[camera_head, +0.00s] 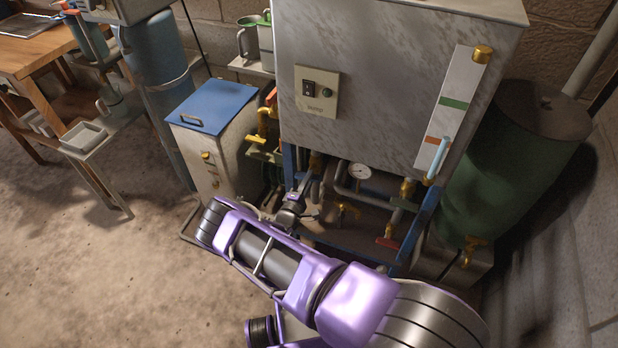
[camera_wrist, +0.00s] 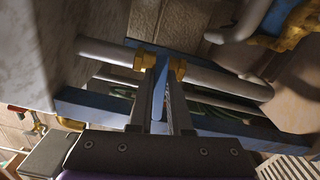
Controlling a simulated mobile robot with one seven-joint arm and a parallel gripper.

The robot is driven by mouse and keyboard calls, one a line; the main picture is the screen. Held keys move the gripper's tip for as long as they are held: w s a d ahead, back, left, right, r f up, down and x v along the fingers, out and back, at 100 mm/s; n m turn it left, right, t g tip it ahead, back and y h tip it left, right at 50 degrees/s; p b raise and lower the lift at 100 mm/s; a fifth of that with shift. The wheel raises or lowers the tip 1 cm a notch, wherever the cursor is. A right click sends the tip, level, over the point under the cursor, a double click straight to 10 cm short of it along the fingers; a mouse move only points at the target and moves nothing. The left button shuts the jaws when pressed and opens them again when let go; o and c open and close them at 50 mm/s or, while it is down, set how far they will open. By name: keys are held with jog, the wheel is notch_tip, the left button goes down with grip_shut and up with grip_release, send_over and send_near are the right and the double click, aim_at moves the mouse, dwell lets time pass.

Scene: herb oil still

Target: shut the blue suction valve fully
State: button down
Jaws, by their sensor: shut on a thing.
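In the wrist view, a slim blue handle (camera_wrist: 160,88) shows between the two fingers of my gripper (camera_wrist: 161,75), which are closed on it. It looks like the lever of the blue suction valve. Brass-coloured pieces show beside both fingertips. In the head view my gripper (camera_head: 297,200) reaches in under the grey cabinet, at the left of the pipework. The blue handle cannot be picked out there, behind my gripper and arm.
The grey cabinet (camera_head: 385,75) overhangs the pipework. A pressure gauge (camera_head: 360,171), a red-handled valve (camera_head: 388,242) and a blue frame post (camera_head: 419,226) are close on the right. A blue-lidded box (camera_head: 213,106) stands left, a green drum (camera_head: 515,165) right. Floor is clear at left.

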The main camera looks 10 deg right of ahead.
jog(key=shift+f+m, duration=0.1)
jog(key=shift+m, duration=1.1)
jog(key=c, duration=0.8)
grip_release()
jog(key=shift+c, duration=0.2)
jog(key=p+v, duration=0.1)
jog(key=v, duration=1.6)
jog(key=shift+s, duration=0.2)
jog(key=shift+a, duration=0.15)
